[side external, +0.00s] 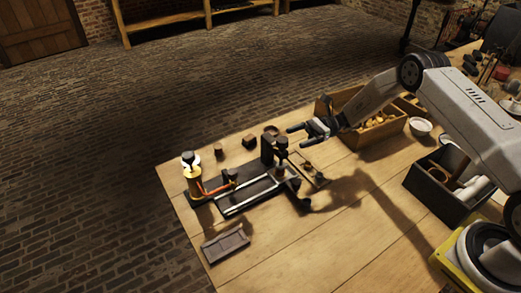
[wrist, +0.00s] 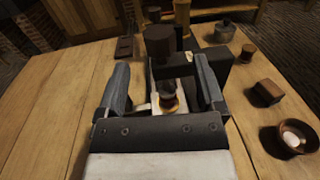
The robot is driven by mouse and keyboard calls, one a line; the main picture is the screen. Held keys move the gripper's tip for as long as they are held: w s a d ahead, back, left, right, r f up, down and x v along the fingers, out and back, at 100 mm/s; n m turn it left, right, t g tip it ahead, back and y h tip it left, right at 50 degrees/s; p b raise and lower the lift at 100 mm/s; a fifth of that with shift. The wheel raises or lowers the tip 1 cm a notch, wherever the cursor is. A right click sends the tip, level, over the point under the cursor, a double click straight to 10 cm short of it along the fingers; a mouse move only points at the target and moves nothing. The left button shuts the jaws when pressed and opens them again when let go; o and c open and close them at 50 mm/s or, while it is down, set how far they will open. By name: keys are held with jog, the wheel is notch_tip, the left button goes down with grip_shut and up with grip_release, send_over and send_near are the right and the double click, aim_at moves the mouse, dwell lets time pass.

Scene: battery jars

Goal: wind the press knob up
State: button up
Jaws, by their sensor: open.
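The press stands on a dark base with pale rails (side external: 245,196) near the table's far-left corner. Its dark round knob (side external: 282,144) tops the press; in the wrist view the knob (wrist: 159,41) shows upright just beyond my fingers. My gripper (side external: 297,137) is open and empty, to the right of the knob and near its height. In the wrist view my gripper (wrist: 162,75) has its fingers spread to either side of the press, with the knob ahead between them. A dark and brass round part (wrist: 168,101) shows lower down between the fingers. I cannot tell any contact.
A lit lamp (side external: 191,163) stands at the base's left end. A small dark tray (side external: 226,245) lies in front. A block (wrist: 267,92) and a bowl (wrist: 296,136) are on the wrist view's right. A wooden crate (side external: 384,134) and dark box (side external: 434,194) stand to the right.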

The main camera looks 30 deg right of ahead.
aim_at(279, 146)
jog(key=shift+a, duration=0.1)
jog(key=shift+w+a, duration=0.2)
jog(key=shift+a, duration=1.7)
jog(key=shift+w+a, duration=0.15)
jog(key=shift+a, duration=1.75)
grip_shut()
jog(key=shift+g, duration=0.3)
jog(key=shift+s+n+g+h, duration=0.2)
jog(key=shift+n+g, duration=0.9)
jog(key=shift+g, duration=0.45)
jog(key=shift+s+n+g+h, duration=0.2)
jog(key=shift+n+g, duration=0.9)
jog(key=shift+g, duration=0.45)
